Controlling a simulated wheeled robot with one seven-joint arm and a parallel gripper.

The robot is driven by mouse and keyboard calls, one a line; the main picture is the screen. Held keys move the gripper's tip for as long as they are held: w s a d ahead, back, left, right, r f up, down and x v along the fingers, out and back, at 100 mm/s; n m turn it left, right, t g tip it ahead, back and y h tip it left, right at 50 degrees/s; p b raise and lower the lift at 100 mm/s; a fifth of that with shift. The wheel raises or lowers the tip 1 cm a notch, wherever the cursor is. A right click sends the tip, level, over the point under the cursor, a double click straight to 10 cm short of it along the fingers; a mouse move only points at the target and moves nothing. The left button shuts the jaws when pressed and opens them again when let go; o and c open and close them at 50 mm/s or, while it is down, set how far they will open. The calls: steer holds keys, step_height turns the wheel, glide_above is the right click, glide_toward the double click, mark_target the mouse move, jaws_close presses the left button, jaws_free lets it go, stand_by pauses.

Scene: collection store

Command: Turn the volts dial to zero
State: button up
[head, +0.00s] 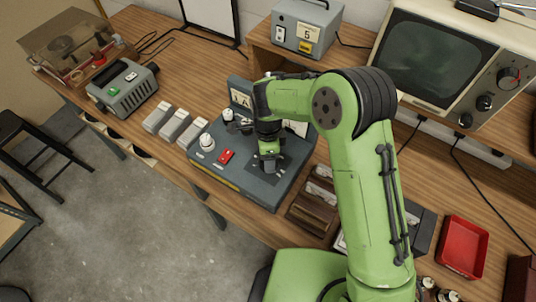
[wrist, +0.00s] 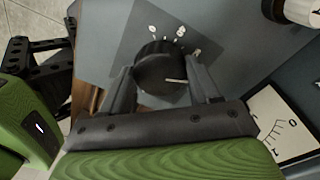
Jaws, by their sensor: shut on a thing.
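The grey power supply unit (head: 229,171) lies on the wooden bench with a sloped control face. In the wrist view my gripper (wrist: 163,78) is shut on a black round dial (wrist: 158,66), one finger on each side of it. The dial has a white pointer line at its right side, and white scale marks lie on the panel above and right of it. The marks are too small to read surely. In the head view my gripper (head: 268,163) is over the unit's right part and hides the dial. A red switch (head: 226,157) and white knobs (head: 206,141) sit to its left.
A meter face (wrist: 277,122) stands close to my gripper. Grey boxes (head: 175,124) lie left of the unit, and a wooden rack (head: 313,210) and red tray (head: 463,246) lie right. An oscilloscope (head: 455,60) stands behind my arm.

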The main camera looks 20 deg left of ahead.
steer(key=o, duration=1)
steer(key=shift+o, duration=0.2)
steer(key=shift+r, duration=0.15)
step_height(320, 180, up, 16)
steer(key=w+p, duration=0.1)
steer(key=shift+a+f, duration=0.25)
